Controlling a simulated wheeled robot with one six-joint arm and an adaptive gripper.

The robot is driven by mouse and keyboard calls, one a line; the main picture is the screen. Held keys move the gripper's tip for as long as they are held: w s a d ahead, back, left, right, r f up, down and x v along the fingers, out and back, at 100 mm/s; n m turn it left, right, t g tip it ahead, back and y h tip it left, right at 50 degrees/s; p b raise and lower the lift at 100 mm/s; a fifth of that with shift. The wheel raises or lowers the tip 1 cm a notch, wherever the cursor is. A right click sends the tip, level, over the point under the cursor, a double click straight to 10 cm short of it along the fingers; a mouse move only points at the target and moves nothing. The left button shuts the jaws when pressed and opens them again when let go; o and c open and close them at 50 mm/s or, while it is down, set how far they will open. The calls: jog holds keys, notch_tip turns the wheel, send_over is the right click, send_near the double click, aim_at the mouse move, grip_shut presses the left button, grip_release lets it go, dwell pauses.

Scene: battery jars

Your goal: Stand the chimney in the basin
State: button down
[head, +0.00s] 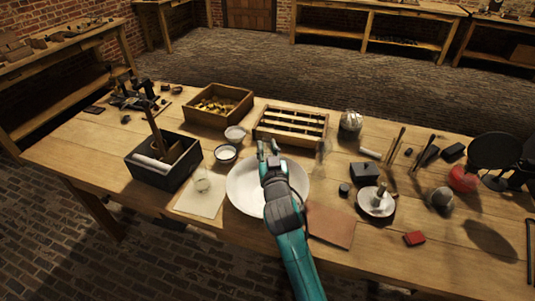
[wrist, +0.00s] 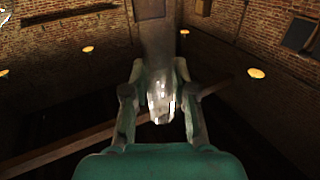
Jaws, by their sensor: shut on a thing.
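The basin (head: 240,198) is a wide, shallow white dish in the middle of the bench in the head view. My gripper (head: 269,148) is over its far part in that picture, partly covering it; its height above the dish is hard to tell. In the wrist view, my gripper (wrist: 160,100) is shut on a clear glass piece, which looks like the chimney (wrist: 158,92). Pale glints show between the fingers, and a see-through grey shape extends up from them. In the head view the held glass is too faint to make out.
A dark box (head: 172,181) with a rod stands left of the basin. A glass (head: 202,183) on paper and small bowls (head: 225,153) are close by. A slotted wooden tray (head: 288,139) lies behind. A brown board (head: 330,226) and a white candle dish (head: 388,207) are right.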

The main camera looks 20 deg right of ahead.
jog(key=shift+f, duration=1.1)
jog(key=c, duration=0.9)
grip_release()
jog(key=shift+r, duration=0.2)
jog(key=shift+s+a+f, duration=0.1)
jog(key=shift+s, duration=0.25)
jog(key=s, duration=0.3)
jog(key=s+a, duration=0.1)
jog(key=s, duration=0.7)
jog(key=shift+s+a, duration=0.1)
jog(key=shift+a, duration=0.25)
